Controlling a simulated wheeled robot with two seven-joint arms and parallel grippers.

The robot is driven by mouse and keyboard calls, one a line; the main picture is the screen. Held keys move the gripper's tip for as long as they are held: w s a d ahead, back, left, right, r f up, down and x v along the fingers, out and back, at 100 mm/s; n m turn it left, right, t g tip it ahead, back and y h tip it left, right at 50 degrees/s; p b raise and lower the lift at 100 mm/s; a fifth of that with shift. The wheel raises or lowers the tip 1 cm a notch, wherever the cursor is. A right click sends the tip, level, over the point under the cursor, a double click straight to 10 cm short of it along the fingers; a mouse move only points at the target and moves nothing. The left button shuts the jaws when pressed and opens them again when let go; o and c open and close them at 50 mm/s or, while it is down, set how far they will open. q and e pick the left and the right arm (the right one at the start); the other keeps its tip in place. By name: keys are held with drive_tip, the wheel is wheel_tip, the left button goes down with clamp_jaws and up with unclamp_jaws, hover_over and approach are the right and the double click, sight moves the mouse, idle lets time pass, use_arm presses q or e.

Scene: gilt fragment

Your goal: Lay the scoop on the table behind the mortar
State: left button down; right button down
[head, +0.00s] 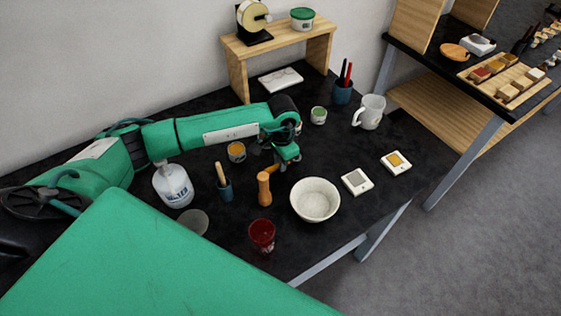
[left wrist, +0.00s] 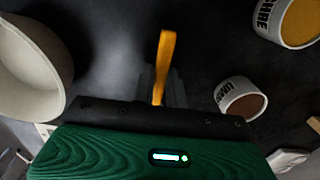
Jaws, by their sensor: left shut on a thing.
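The mortar (head: 315,200) is a pale speckled bowl on the dark table, right of centre in the head view; its rim and side also show at the left of the left wrist view (left wrist: 30,75). My left gripper (head: 279,166) is behind and left of the mortar, with its jaws low over the table. It is shut on the scoop, a narrow yellow-orange strip (left wrist: 163,65) that sticks out beyond the jaws in the left wrist view. In the head view only a small orange part of the scoop (head: 272,169) shows. The jaws hide the rest. I cannot tell if the scoop touches the table.
A wooden pestle-like piece (head: 264,190) stands left of the mortar, with a red glass (head: 262,235) in front. An ochre jar (head: 236,152) and a brush pot (head: 224,188) stand further left. A green-labelled jar (head: 318,115) and white mug (head: 369,112) stand behind. Bare table lies behind the mortar.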

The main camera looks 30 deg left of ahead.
use_arm(q)
drive_tip(key=shift+f, duration=0.15)
drive_tip(key=c, duration=1.4)
unclamp_jaws()
drive_tip(key=shift+c, duration=0.2)
